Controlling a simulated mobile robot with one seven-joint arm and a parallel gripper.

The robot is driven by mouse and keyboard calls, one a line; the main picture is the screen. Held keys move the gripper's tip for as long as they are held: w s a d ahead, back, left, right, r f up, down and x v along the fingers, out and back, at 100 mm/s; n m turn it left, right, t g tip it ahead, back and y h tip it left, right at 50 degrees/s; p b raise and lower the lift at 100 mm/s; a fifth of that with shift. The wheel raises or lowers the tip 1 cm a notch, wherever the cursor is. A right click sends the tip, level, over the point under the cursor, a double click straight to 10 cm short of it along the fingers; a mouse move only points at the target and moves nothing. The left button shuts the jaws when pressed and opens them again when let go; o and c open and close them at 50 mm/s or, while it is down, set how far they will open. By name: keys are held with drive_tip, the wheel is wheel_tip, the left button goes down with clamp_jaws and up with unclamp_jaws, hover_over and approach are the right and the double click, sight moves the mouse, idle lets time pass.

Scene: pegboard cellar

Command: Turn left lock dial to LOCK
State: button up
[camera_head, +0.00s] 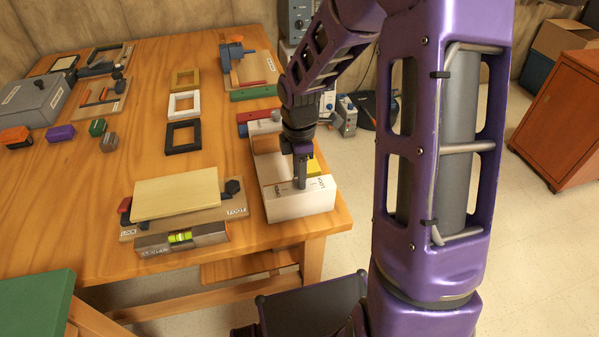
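My gripper (301,180) points straight down at the top of a white box (302,206) near the table's front right corner. Its fingertips are at or just above that top face, between small dark markings too small to read surely. Any dial under the fingers is hidden, and I cannot tell whether they touch or grip one. A board (210,215) to the left carries a pale wooden panel (176,194), a red knob (125,205) at its left end and a dark knob (232,187) at its right. A label like LOCK (128,232) is by the red knob.
A level with a green vial (180,237) lies in front of the board. A yellow block (316,164) is by the box's back. Three frames (184,137) and several small blocks lie farther back. The table's (140,165) middle is mostly clear. A brown cabinet (560,120) stands right.

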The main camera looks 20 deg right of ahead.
clamp_jaws()
